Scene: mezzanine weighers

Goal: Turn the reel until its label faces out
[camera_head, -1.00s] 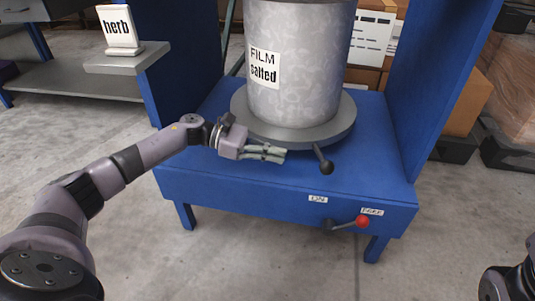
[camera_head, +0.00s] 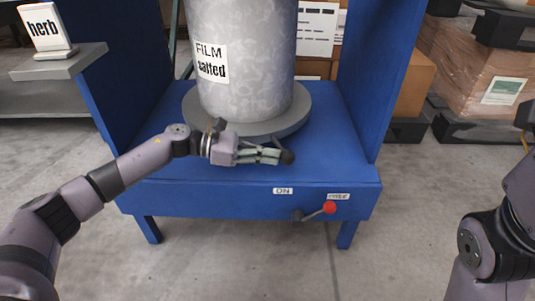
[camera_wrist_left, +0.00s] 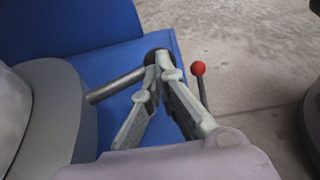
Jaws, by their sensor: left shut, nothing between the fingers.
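The reel (camera_head: 255,65) is a grey, mottled upright cylinder on a round grey turntable (camera_head: 298,112). Its white label (camera_head: 211,64), reading "FILM salted", is on the visible side, left of the middle. A short handle with a black knob (camera_head: 288,156) sticks out from the turntable's front; its bar (camera_wrist_left: 116,86) shows in the left wrist view. My left gripper (camera_head: 276,156) is shut and empty, its fingertips at the knob. In the left wrist view the fingertips (camera_wrist_left: 162,62) overlap the knob (camera_wrist_left: 155,55); contact is unclear. My right arm shows at the right edge, its gripper outside the view.
The reel stands on a blue frame (camera_head: 235,195) with upright side panels. A red-knobbed lever (camera_head: 329,208) on its front points towards the "FREE" label (camera_head: 339,197), with an "ON" label (camera_head: 283,191) beside it. A "herb" sign (camera_head: 45,28) stands on a grey shelf at left.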

